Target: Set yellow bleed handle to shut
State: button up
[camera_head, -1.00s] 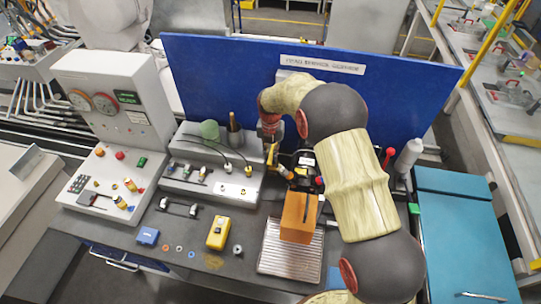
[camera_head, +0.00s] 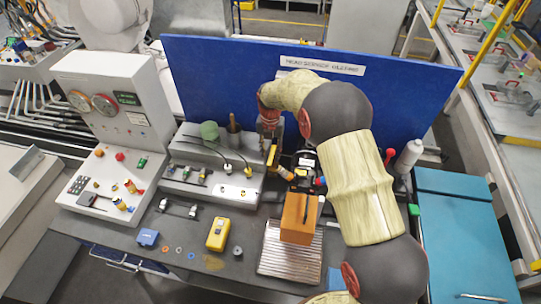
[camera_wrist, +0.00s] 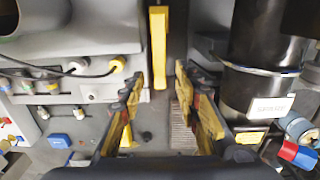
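The yellow handle (camera_wrist: 158,45) is a plain straight bar in the wrist view, upright in the picture at top centre. My gripper (camera_wrist: 157,80) is open, with one black-and-yellow finger on each side of the bar's lower end. Gaps show on both sides of the bar, so the fingers look clear of it. I cannot tell how deep the bar sits between them. In the head view, yellow parts show below my wrist beside a black cylinder (camera_head: 306,160); handle and fingers are hard to tell apart there. The handle's pivot is hidden.
The black cylinder with a white label (camera_wrist: 270,104) stands close on the right, with a blue-and-red knob (camera_wrist: 299,153). Cables and fittings (camera_wrist: 75,67) are on the left. An orange block (camera_head: 298,216) stands on a ribbed tray (camera_head: 290,262). A blue panel (camera_head: 215,75) rises behind.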

aim_at(271, 160)
notch_tip(271, 160, up, 10)
jog(key=shift+f, duration=0.15)
dwell(0.6)
jog(key=s+d+r+m+t+b, duration=0.2)
jog(key=s+d+r+m+b, duration=0.3)
jog(key=s+d+m, duration=0.3)
jog(key=s+d+r+m+t+b, duration=0.1)
jog(key=s+d+r+m+b, duration=0.4)
jog(key=s+m, duration=0.5)
jog(key=s+d+f+m+t+b, duration=0.1)
jog(key=s+d+f+m+b, duration=0.2)
jog(key=s+m, duration=0.5)
jog(key=s+d+f+m+t+b, duration=0.1)
jog(key=s+d+f+m+b, duration=0.2)
jog(key=s+m, duration=0.4)
jog(key=s+f+b, duration=0.1)
jog(key=s+f, duration=0.1)
jog(key=s, duration=0.3)
jog(key=shift+d+m+t, duration=0.25)
jog(key=shift+m+t, duration=0.05)
jog(key=shift+m, duration=0.1)
jog(key=shift+w, duration=0.1)
